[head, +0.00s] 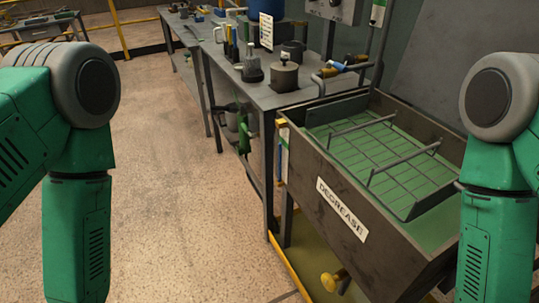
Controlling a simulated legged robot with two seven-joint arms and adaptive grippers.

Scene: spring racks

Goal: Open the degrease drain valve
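The degrease tank (315,165) stands at the right, a dark metal trough with a white label reading DEGREASE (342,209) on its front. A yellow knob (330,283) on a dark stem shows low under the tank, at the bottom of the view; it looks like the drain valve. How far it is turned I cannot tell. My two green arms hang down at the left and right edges. Both grippers are below the view, so their state is hidden. The right arm covers part of the tank's right side.
A wire rack (385,155) sits inside the tank over a green surface. A pipe with blue and yellow handles (338,67) runs behind it. A metal workbench (285,97) with pots and tools extends from the tank toward the back. Speckled floor (165,180) at the left is clear.

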